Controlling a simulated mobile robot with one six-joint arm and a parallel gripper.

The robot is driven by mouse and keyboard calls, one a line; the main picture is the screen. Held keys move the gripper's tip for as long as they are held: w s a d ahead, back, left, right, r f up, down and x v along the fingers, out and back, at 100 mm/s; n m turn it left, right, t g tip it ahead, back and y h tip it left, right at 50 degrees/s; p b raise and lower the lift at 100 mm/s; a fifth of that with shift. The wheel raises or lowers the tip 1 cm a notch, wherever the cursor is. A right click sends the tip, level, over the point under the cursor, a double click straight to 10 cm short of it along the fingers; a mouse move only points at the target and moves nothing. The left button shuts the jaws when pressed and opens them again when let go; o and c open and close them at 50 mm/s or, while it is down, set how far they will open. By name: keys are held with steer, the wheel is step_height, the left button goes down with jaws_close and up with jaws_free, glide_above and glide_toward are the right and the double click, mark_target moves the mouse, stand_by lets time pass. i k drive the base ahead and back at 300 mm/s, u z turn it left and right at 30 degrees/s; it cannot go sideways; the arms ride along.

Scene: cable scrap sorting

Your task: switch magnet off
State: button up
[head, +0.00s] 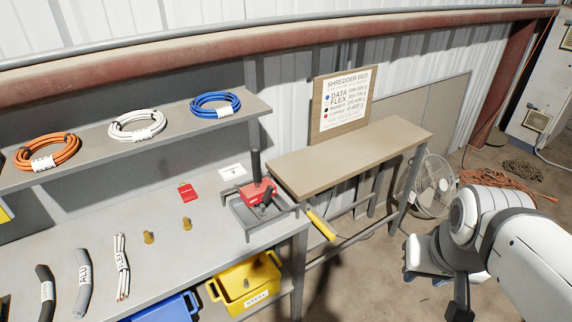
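A red block with a black handle (257,192), which looks like the switchable magnet, sits in a shallow grey tray (246,229) at the right end of the grey workbench. A dark upright post stands right behind it. The setting of its handle is too small to read. My arm is at the right of the head view. What looks like my gripper (425,276) hangs low over the floor, well right of the magnet and apart from it. Its fingers are too unclear to show whether they are open or shut.
A wooden-topped table (350,155) with a sign board (341,103) stands between magnet and arm. A yellow handle (321,225) juts out at its near left. Cable coils lie on the shelf (75,158). A yellow bin (244,286) is below the bench. A fan (432,187) stands behind my arm.

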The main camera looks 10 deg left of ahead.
mark_target(266, 198)
steer(key=u, duration=0.05)
steer(key=i, duration=0.9)
steer(key=u, duration=1.45)
